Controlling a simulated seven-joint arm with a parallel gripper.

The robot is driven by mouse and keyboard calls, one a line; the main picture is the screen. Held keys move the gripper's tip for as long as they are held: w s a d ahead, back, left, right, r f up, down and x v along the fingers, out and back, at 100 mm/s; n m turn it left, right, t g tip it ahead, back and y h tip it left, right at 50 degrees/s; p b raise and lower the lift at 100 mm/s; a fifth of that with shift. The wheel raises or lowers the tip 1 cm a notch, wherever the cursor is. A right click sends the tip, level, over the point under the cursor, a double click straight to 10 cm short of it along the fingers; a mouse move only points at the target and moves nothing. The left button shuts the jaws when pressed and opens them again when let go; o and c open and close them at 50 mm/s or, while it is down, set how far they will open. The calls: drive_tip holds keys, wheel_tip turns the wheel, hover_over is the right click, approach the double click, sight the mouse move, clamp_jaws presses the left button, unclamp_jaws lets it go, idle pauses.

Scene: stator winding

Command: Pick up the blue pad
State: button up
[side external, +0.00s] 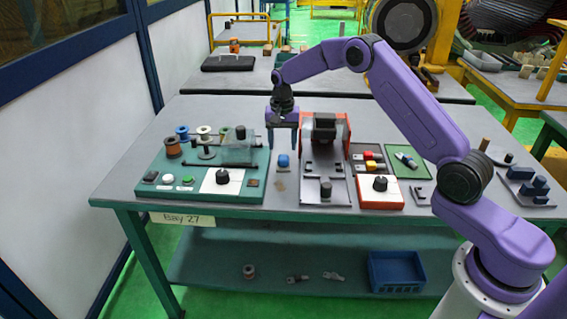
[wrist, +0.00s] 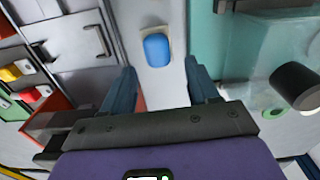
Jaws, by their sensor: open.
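The blue pad (side external: 283,161) is a small rounded blue piece near the middle of the table, in the gap between the green board and the grey and red fixture. It sits on or against a small tan piece (side external: 280,185). In the wrist view the blue pad (wrist: 157,50) is an upright oval, ahead of the fingers and about midway between them. My gripper (side external: 283,148) is open and empty, pointing down above the pad. In the wrist view my gripper (wrist: 160,85) has a finger on either side, both apart from the pad.
The green board (side external: 205,193) with spools, posts and buttons stands on the left. The grey and red fixture (side external: 325,160) rises close on the right. Red and yellow parts (side external: 370,160) and a green tray (side external: 405,165) lie further right. The gap around the pad is narrow.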

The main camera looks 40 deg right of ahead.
sight(284, 157)
drive_tip(key=shift+s+f, duration=0.15)
drive_tip(key=shift+f, duration=1.45)
drive_tip(key=shift+s+f, duration=0.1)
drive_tip(key=shift+f, duration=1.5)
drive_tip(key=c, duration=0.8)
